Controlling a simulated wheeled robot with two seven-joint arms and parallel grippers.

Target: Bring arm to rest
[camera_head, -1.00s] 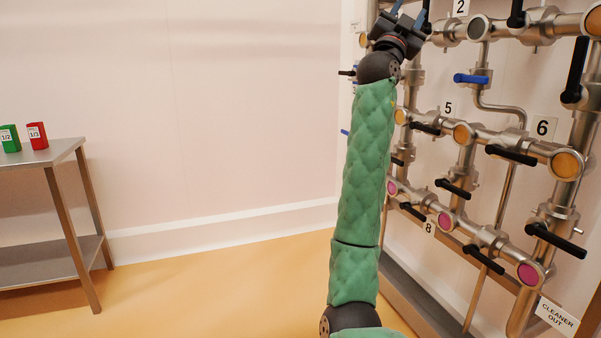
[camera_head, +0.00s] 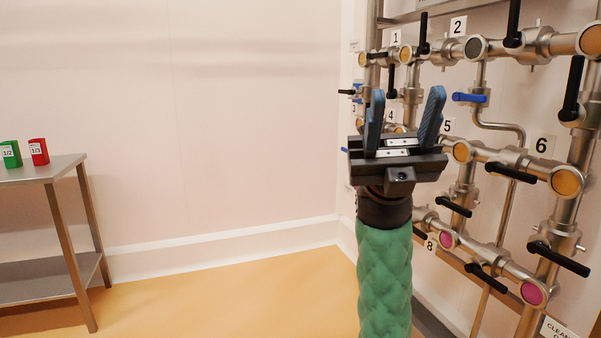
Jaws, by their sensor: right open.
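My right gripper (camera_head: 405,108) is in the middle right of the head view, at the end of my green padded arm. Its two blue fingers point up and stand apart, with nothing between them. It is in front of the pipe rack and hides part of it around the labels 4 and 5. I cannot tell how far it is from the pipes. My left gripper is not in view.
The steel pipe rack with black-handled valves (camera_head: 515,172) and a blue-handled valve (camera_head: 469,97) fills the right side. A steel table (camera_head: 40,172) at the left holds a green box (camera_head: 10,154) and a red box (camera_head: 38,151). The floor between is clear.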

